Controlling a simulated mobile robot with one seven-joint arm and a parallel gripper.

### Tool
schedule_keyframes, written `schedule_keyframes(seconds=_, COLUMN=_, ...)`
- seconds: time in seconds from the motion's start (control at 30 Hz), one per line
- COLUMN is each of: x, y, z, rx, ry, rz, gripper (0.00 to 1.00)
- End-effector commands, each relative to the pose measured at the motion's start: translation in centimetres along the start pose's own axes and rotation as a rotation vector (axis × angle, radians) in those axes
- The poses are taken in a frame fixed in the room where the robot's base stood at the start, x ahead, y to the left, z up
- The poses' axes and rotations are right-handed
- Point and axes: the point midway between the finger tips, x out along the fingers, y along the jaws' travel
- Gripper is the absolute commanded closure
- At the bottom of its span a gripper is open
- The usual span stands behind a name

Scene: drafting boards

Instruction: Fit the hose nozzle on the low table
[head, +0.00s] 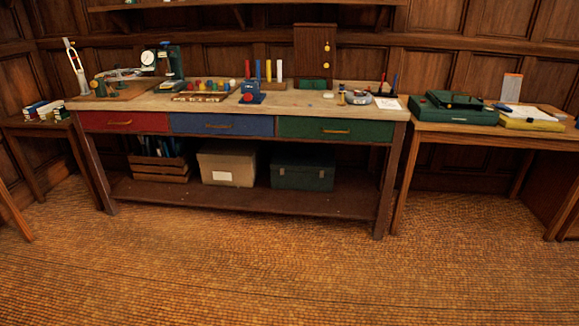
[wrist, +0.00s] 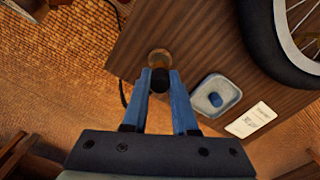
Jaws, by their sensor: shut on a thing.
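In the wrist view my gripper (wrist: 158,76) points down over a brown wooden table top, likely the low table (wrist: 190,50). Its blue fingers are closed on a small dark, round-ended piece (wrist: 159,82), which looks like the hose nozzle. A round brass-coloured part (wrist: 160,57) shows just beyond the piece, near the table's left edge. The two overlap in the picture, and I cannot tell whether they touch. The gripper and this table top are not seen in the head view.
In the wrist view a pale dish (wrist: 202,101) with a blue item, a printed card (wrist: 248,121) and a black-tyred wheel (wrist: 262,50) lie to the right. A dark hose or cable (wrist: 124,93) hangs at the left edge. The head view shows a workbench (head: 290,101) behind open floor.

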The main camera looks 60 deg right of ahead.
Motion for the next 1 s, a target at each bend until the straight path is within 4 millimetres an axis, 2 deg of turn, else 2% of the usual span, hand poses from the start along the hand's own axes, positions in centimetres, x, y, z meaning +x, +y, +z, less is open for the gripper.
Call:
schedule_keyframes(seconds=0.9, x=2.4, y=0.0, z=0.0, rx=0.000, ry=0.000, rz=0.000, gripper=1.00)
schedule_keyframes(seconds=0.93, x=2.4, y=0.0, z=0.0, rx=0.000, ry=0.000, rz=0.000, gripper=0.72)
schedule_keyframes(seconds=1.0, x=2.3, y=0.0, z=0.0, rx=0.000, ry=0.000, rz=0.000, gripper=0.59)
